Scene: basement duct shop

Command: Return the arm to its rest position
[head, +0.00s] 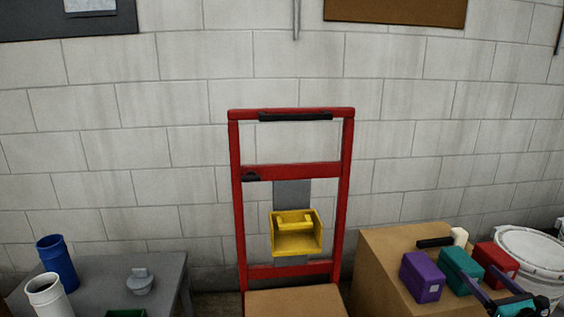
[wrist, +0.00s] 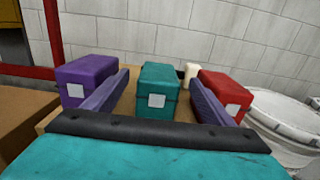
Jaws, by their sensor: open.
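My gripper (head: 481,277) is at the lower right of the head view, over the front of a cardboard box. In the wrist view my gripper (wrist: 157,90) has its two fingers spread apart with nothing gripped. A teal box with a white label (wrist: 158,92) shows between the fingers, with gaps on both sides. A purple box (wrist: 88,80) is left of the left finger and a red box (wrist: 228,93) is right of the right finger. The head view also shows the teal box (head: 460,270), purple box (head: 422,277) and red box (head: 495,263).
The cardboard box (head: 385,262) bears the row. Behind the row are a cream cylinder (head: 459,236) and a black bar (head: 434,242). A white bucket (head: 535,250) stands right. A red hand truck (head: 237,200) with a yellow bin (head: 297,245) stands mid-view; a grey table (head: 165,275) is left.

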